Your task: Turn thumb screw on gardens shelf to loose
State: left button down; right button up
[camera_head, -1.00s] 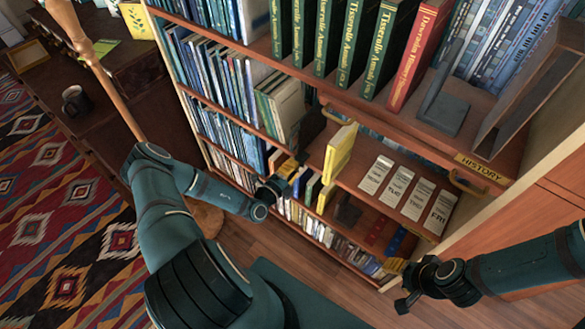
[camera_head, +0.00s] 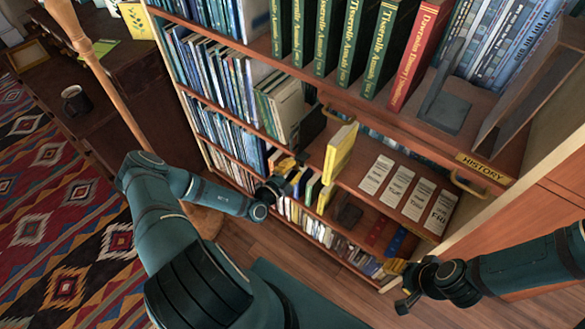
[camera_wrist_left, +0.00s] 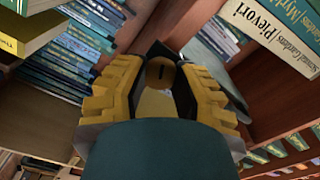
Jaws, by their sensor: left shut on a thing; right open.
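In the left wrist view a round brass-coloured thumb screw (camera_wrist_left: 161,73) with a dark slot sits between the yellow fingers of my left gripper (camera_wrist_left: 160,92). The gripper is shut on it. Beside it, pale books (camera_wrist_left: 272,30) with "Gardens" on a spine stand at the upper right. In the head view my left gripper (camera_head: 288,170) reaches into the lower part of the bookcase, and the screw is hidden there. My right gripper (camera_head: 399,286) is open and empty, low in front of the bookcase's right side.
A yellow book (camera_head: 340,152) stands near my left gripper. A "HISTORY" label (camera_head: 484,168) marks the shelf edge above. A wooden pole (camera_head: 95,65) leans at the left. Wooden floor (camera_head: 262,236) is open in front.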

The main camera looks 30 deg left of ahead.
pick_arm(q)
jog(key=shift+w+r, duration=0.1)
jog(key=c, duration=0.6)
grip_release()
jog(key=shift+s, duration=0.5)
jog(key=s, duration=1.1)
jog(key=shift+a, duration=0.45)
